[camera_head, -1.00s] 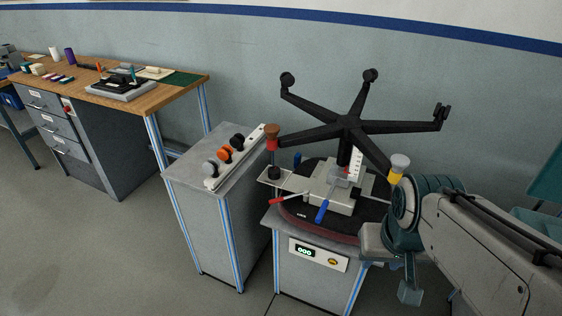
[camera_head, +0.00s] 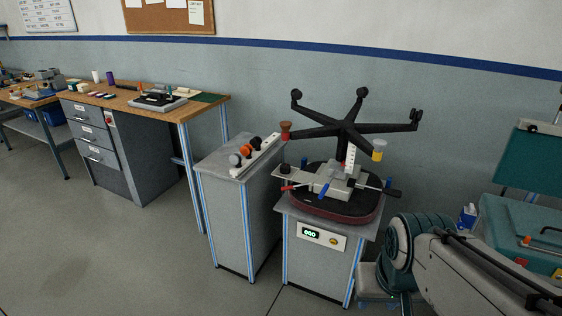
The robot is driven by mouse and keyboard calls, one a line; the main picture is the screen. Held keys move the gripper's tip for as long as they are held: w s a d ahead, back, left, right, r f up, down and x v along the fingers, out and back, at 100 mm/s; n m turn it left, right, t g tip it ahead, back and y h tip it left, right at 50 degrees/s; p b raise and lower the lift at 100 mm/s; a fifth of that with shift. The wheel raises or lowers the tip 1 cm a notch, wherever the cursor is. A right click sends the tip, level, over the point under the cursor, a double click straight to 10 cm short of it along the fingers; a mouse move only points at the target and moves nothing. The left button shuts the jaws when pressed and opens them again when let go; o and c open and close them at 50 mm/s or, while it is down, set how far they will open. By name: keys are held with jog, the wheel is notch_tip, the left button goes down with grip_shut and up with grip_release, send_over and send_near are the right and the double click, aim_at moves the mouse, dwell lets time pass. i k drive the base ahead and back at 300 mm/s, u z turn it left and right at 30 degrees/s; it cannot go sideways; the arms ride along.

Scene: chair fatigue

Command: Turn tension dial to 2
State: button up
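An upturned chair mechanism (camera_head: 335,180) sits on a dark red-edged round pad (camera_head: 325,207) on a small grey stand, with a black five-star base (camera_head: 346,128) above it. A black round knob (camera_head: 286,168) is on its left plate. Separately, a grey knob (camera_head: 235,160), an orange knob (camera_head: 246,149) and a black knob (camera_head: 256,141) sit on a pale strip on the grey cabinet (camera_head: 222,215). I cannot tell which is the tension dial, and no scale numbers are readable. My arm is at the lower right; its end is unclear at the bottom edge, apart from every knob.
A control panel with a green display (camera_head: 311,233) and a yellow button (camera_head: 333,241) is on the stand's front. A wooden workbench (camera_head: 180,113) stands to the left. A teal cart (camera_head: 520,225) is at the right. Floor at the lower left is clear.

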aim_at(286, 167)
jog(key=u, duration=0.55)
jog(key=i, duration=0.65)
jog(key=u, duration=0.55)
jog(key=i, duration=0.65)
jog(key=z, duration=0.2)
